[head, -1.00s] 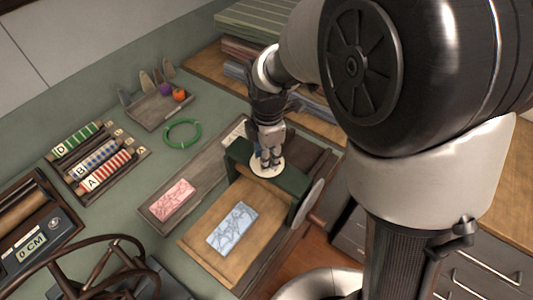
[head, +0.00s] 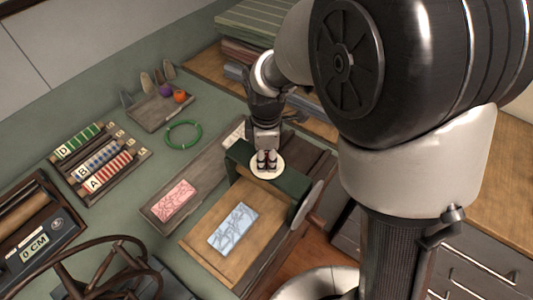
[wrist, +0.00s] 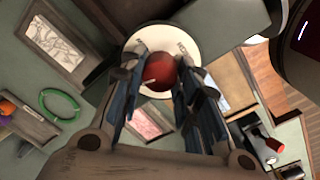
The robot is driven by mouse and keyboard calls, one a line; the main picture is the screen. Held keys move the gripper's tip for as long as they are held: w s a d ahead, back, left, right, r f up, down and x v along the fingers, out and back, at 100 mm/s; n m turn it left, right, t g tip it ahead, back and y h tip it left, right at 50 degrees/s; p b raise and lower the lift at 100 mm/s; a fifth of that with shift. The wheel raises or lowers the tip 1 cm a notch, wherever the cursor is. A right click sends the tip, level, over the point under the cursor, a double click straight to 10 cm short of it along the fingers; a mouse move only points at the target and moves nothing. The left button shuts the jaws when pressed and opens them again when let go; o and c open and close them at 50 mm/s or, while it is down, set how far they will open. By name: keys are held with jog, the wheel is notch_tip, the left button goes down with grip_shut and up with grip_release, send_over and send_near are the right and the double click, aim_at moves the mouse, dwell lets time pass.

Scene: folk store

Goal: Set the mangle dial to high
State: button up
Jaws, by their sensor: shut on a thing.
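The mangle (head: 240,155) has a dark green top beam, with a round white dial plate (head: 258,174) on it. In the wrist view the dial plate (wrist: 192,42) carries small dark marks near its rim, too small to read. A round red knob (wrist: 160,70) stands at its middle. My gripper (head: 266,160) points down over the dial and its fingers are shut on the red knob, one on each side. In the wrist view my gripper (wrist: 161,80) hides part of the plate. I cannot tell which mark the knob points to.
A grey handwheel (head: 307,205) is at the mangle's right. A green ring (head: 183,122) lies on the open green worktop behind.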

jog(key=m+p, duration=0.1)
jog(key=m, duration=0.3)
jog(key=shift+m, duration=0.4)
jog(key=m+p, duration=0.1)
jog(key=m, duration=0.2)
jog(key=shift+w+m, duration=0.1)
jog(key=shift+m, duration=0.2)
jog(key=m+p, duration=0.1)
jog(key=m, duration=0.3)
jog(key=shift+h, duration=0.3)
jog(key=m, duration=0.4)
jog(key=shift+g+p, duration=0.3)
jog(key=shift+p, duration=0.1)
jog(key=m, duration=0.4)
jog(key=shift+d+m, duration=0.1)
jog(key=shift+m, duration=0.2)
jog(key=m+p, duration=0.1)
jog(key=m, duration=0.2)
jog(key=shift+m, duration=0.4)
jog(key=m, duration=0.4)
jog(key=shift+d+g, duration=0.1)
jog(key=shift+g, duration=0.2)
jog(key=shift+f+m+p, duration=0.1)
jog(key=shift+m+p, duration=0.3)
jog(key=shift+m, duration=1.6)
